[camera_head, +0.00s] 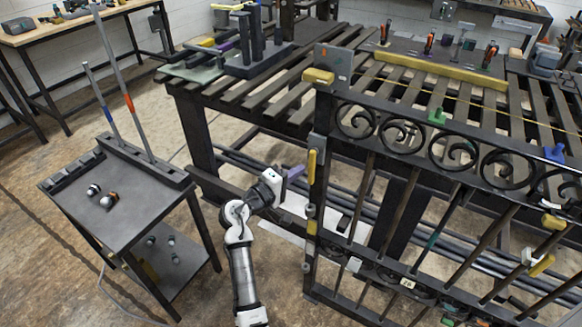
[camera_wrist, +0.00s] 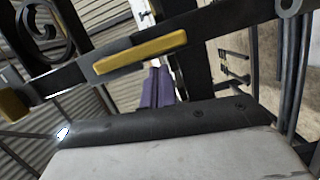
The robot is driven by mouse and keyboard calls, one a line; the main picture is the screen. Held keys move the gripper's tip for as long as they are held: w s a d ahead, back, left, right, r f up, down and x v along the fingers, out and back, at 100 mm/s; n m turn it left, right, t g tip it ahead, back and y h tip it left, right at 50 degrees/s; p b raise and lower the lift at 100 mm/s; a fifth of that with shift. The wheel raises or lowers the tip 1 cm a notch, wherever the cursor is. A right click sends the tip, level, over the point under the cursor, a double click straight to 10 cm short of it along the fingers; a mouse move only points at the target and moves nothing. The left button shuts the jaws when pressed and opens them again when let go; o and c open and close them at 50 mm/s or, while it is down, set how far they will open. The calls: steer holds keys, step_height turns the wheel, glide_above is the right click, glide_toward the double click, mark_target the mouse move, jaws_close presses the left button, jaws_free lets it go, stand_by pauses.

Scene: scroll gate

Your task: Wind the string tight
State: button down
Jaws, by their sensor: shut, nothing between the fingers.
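A thin yellow line (camera_head: 478,104), which looks like the string, runs along the top of the black scroll gate (camera_head: 420,150). I cannot tell how taut it is. A green piece (camera_head: 437,117) and a blue piece (camera_head: 555,153) sit along the gate's top rail. My gripper (camera_head: 294,171) is beside the gate's left post, low and left of the scrolls. Its purple fingers are shut and empty; they also show in the wrist view (camera_wrist: 158,88). In that view a yellow block (camera_wrist: 140,54) on a dark bar crosses in front of the fingers. No winder is clearly visible.
A slatted workbench (camera_head: 250,100) stands behind the gate, with a long yellow bar (camera_head: 440,71) and tools on it. A small dark cart (camera_head: 130,215) with upright rods stands at left. Floor is open between cart and gate, around my arm.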

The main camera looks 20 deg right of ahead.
steer(key=shift+s+d+f+n, duration=0.25)
steer(key=shift+s+n, duration=0.1)
steer(key=shift+n, duration=0.35)
steer(key=shift+w, duration=0.1)
